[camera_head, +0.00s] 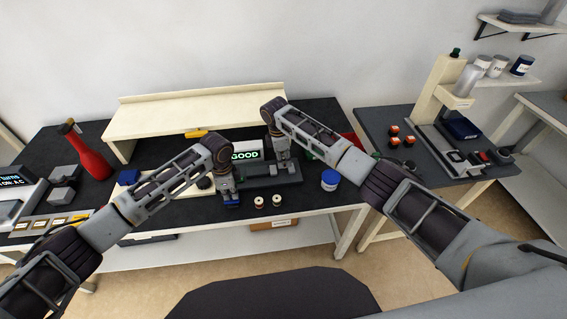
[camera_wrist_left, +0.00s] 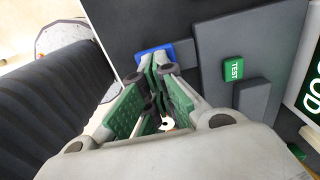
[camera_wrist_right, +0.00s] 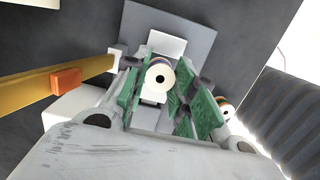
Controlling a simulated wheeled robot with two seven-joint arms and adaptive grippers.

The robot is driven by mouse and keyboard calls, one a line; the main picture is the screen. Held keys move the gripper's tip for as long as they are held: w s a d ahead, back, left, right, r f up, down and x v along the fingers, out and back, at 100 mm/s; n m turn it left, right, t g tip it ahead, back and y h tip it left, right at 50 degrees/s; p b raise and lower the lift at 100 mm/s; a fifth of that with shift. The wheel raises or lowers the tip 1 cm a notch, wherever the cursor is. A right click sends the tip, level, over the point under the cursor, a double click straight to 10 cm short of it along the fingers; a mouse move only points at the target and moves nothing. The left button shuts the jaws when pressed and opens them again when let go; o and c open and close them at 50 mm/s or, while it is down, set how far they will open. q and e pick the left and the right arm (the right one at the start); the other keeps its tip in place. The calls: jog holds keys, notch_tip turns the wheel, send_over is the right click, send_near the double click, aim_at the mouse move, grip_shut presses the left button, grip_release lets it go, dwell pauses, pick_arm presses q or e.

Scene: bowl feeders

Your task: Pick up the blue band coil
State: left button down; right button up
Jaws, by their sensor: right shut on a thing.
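My right gripper (camera_wrist_right: 157,92) is shut on a white coil (camera_wrist_right: 160,78) with a dark centre hole, at the dark fixture in the head view. Another white coil (camera_wrist_right: 226,108) with coloured edge bands shows right of the fingers. In the head view two pale coils, one on the left (camera_head: 259,202) and one on the right (camera_head: 276,201), stand near the table's front edge. My left gripper (camera_head: 230,198) is low beside a small blue block (camera_head: 232,204); its fingers are close together, contact unclear.
A lit GOOD display (camera_head: 246,155) stands behind the dark fixture (camera_head: 262,178). A green TEST button (camera_wrist_left: 233,69) shows in the left wrist view. A blue-lidded jar (camera_head: 329,180) is to the right, a red bottle (camera_head: 90,155) to the left. A cream shelf (camera_head: 190,105) spans the back.

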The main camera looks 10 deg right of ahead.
pick_arm(q)
jog(key=shift+f, duration=0.1)
pick_arm(e)
jog(key=shift+r, duration=3.6)
